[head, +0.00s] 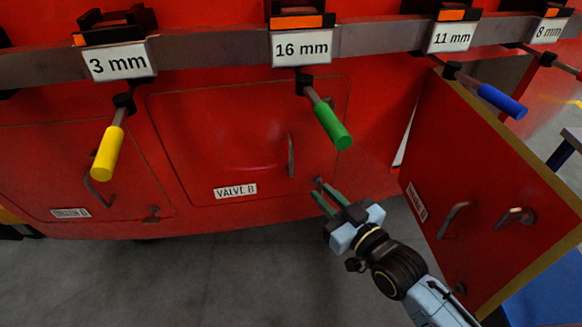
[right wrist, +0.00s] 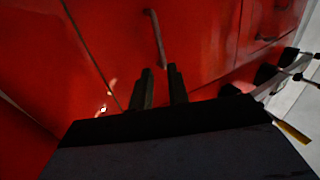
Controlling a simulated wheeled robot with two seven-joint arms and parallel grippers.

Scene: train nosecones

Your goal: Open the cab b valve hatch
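The red valve hatch (head: 215,130), labelled "VALVE B", sits closed in the red nosecone wall in the head view. Its thin grey handle (head: 291,155) stands upright near the hatch's right edge; a handle (right wrist: 157,38) also shows beyond the fingertips in the right wrist view. My right gripper (head: 319,189) is below and right of that handle, close to a small fitting at the hatch's lower right. In the right wrist view its two dark fingers (right wrist: 162,75) are apart with nothing between them. My left gripper is out of view.
An open red hatch door (head: 490,200) with two handles stands out at the right. Tools with yellow (head: 108,154), green (head: 332,126) and blue (head: 502,101) grips hang from the labelled rail (head: 210,48) above. Grey floor (head: 200,280) below is clear.

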